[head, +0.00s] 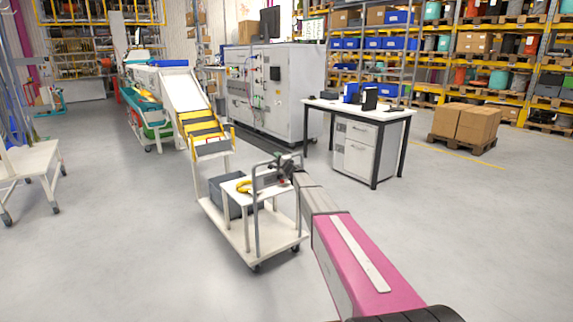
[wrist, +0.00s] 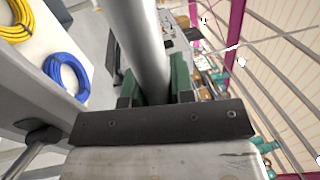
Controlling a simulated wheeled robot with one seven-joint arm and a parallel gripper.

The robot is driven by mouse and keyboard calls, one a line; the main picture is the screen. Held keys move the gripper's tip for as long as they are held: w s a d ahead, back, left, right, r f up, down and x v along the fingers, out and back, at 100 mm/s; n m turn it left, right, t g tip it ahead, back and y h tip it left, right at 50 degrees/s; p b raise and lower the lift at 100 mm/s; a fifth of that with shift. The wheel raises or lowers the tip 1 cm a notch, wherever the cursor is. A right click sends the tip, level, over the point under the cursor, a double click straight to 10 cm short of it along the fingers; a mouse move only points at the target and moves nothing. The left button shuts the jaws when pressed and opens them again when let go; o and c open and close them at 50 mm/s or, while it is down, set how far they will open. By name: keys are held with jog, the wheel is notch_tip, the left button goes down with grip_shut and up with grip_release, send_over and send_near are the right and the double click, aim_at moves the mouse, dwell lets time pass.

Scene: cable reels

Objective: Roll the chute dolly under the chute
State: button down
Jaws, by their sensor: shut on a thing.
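The chute dolly (head: 232,232) is a low white platform on casters with a grey upright handle (head: 257,220). It stands in the middle of the head view, in front of the chute (head: 184,93), a white slope with a yellow-and-black lower section. The chute's low end (head: 213,148) appears just behind the dolly's far end; whether they overlap is unclear. My gripper (head: 283,168) is at the handle's top. In the wrist view its green-padded fingers (wrist: 155,85) are shut around the grey handle tube (wrist: 147,45).
A grey bin (head: 222,203) and a small white shelf with a yellow coil (head: 243,186) are on the dolly. A blue coil (wrist: 66,76) shows in the wrist view. A workbench (head: 360,110) and machine cabinet (head: 270,90) stand right. Floor is clear at left front.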

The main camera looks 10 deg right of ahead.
jog(key=f+x, duration=0.2)
jog(key=x, duration=1.3)
jog(key=shift+w+a+f, duration=0.25)
jog(key=shift+w+f, duration=0.1)
jog(key=shift+w, duration=0.25)
jog(key=c, duration=1)
grip_release()
jog(key=shift+a, duration=0.1)
jog(key=v, duration=1.1)
jog(key=shift+w+f, duration=0.1)
